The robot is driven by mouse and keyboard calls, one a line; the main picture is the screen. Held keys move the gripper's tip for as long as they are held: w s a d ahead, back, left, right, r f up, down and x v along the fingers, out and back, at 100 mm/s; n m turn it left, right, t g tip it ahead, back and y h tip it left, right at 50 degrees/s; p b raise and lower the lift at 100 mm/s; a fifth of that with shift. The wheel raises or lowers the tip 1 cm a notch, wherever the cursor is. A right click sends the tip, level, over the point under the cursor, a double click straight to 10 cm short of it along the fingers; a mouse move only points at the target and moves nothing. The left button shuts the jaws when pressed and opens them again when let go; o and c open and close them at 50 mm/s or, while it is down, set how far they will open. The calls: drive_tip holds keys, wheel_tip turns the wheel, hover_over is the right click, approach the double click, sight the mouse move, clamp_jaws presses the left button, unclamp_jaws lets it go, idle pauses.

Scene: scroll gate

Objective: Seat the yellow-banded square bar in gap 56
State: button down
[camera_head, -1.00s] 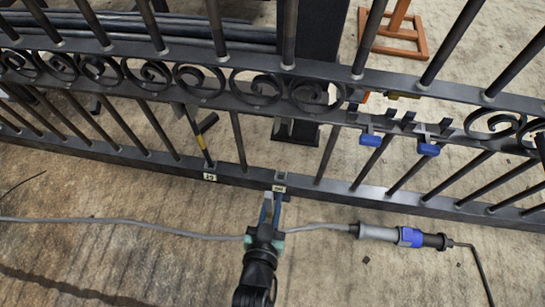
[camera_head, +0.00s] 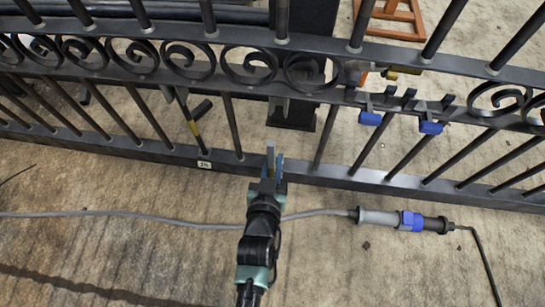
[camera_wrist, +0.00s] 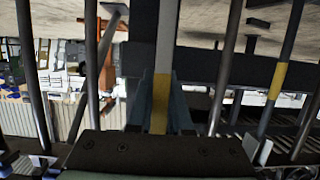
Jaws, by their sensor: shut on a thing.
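My gripper (camera_head: 269,172) is shut on a grey square bar with a yellow band (camera_wrist: 160,88), which runs up the wrist view between the fingers. In the head view only a short grey end of the bar shows at the fingertips. The gripper is in front of the gate's bottom rail (camera_head: 335,180), in a wide gap between two uprights. Whether the bar touches the rail, I cannot tell. A pale tag (camera_head: 204,165) with small, unclear writing sits on the rail to the left. The gripper hides the rail directly behind it.
Another bar with a yellow band (camera_head: 194,127) leans left of the gap; it also shows in the wrist view (camera_wrist: 278,80). Scrolls (camera_head: 248,68) fill the band above. Blue-handled clamps (camera_head: 370,118) hang at right. A grey and blue tool (camera_head: 405,220) with a cable lies on the ground.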

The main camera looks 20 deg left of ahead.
drive_tip(key=w+a+b, duration=0.2)
drive_tip(key=w+b, duration=0.1)
drive_tip(key=w, duration=0.5)
drive_tip(key=shift+w+a+f, duration=0.2)
drive_tip(key=shift+w+a, duration=0.05)
drive_tip(key=shift+w, duration=0.05)
idle(0.4)
idle(0.3)
drive_tip(key=shift+f+b, duration=1)
drive_tip(key=shift+f, duration=0.05)
idle(1.0)
drive_tip(key=shift+w+a+g+p, duration=0.2)
drive_tip(key=shift+w+g+p, duration=0.4)
drive_tip(key=shift+p, duration=0.45)
idle(0.8)
drive_tip(key=c, duration=0.8)
unclamp_jaws()
drive_tip(key=shift+o, duration=0.2)
drive_tip(key=shift+f, duration=0.15)
